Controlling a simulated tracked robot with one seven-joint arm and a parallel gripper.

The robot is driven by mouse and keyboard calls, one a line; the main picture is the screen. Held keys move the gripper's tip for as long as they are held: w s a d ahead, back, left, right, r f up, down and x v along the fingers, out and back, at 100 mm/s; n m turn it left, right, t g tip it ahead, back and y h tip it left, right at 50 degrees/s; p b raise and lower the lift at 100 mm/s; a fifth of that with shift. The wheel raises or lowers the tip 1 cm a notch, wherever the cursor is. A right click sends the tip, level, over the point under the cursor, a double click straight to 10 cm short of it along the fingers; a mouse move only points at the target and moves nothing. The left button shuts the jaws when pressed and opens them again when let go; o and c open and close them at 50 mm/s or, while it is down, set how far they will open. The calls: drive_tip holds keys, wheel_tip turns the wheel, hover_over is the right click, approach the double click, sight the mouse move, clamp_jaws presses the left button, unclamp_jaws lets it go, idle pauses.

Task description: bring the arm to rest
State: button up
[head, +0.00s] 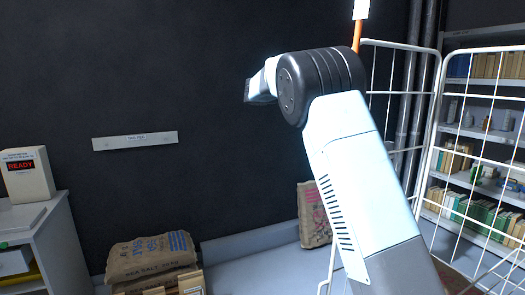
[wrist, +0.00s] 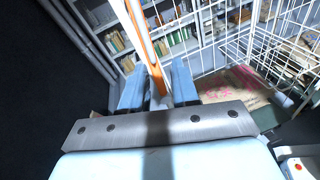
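My arm is raised in the middle of the head view, and its bent joint hides my gripper there. In the wrist view my gripper (wrist: 158,92) has its two blue-grey fingers close on either side of an orange rod (wrist: 148,52) with a white part, and it appears shut on it. In the head view the orange rod (head: 357,36) stands up behind my arm with a white piece at its top. The rod's lower end is hidden.
A white wire cage (head: 440,100) stands at the right, before shelves (head: 483,84) of books. Sacks (head: 150,257) lie at the lower left, and another sack (head: 312,214) stands by the wall. A box reading READY (head: 27,186) is on a grey cabinet (head: 62,240).

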drive_tip(key=s+d+f+m+y, duration=0.3)
drive_tip(key=s+d+y, duration=0.1)
drive_tip(key=s, duration=0.7)
drive_tip(key=s+d+f+m+y, duration=0.2)
drive_tip(key=s+d+m+y, duration=0.25)
drive_tip(key=s, duration=0.55)
drive_tip(key=s+a+f+m+t+y, duration=0.1)
drive_tip(key=s+a+f+m+y, duration=0.1)
drive_tip(key=s, duration=0.7)
drive_tip(key=s+a+f+m+t+y, duration=0.1)
drive_tip(key=s+a+f+m+y, duration=0.2)
drive_tip(key=s, duration=0.6)
drive_tip(key=s+a+f+m+t+y, duration=0.1)
drive_tip(key=s+a+f+m, duration=0.3)
drive_tip(key=s+f, duration=0.4)
drive_tip(key=shift+s+m+y, duration=0.65)
drive_tip(key=shift+s+y, duration=0.2)
drive_tip(key=shift+s, duration=0.25)
drive_tip(key=shift+s, duration=0.1)
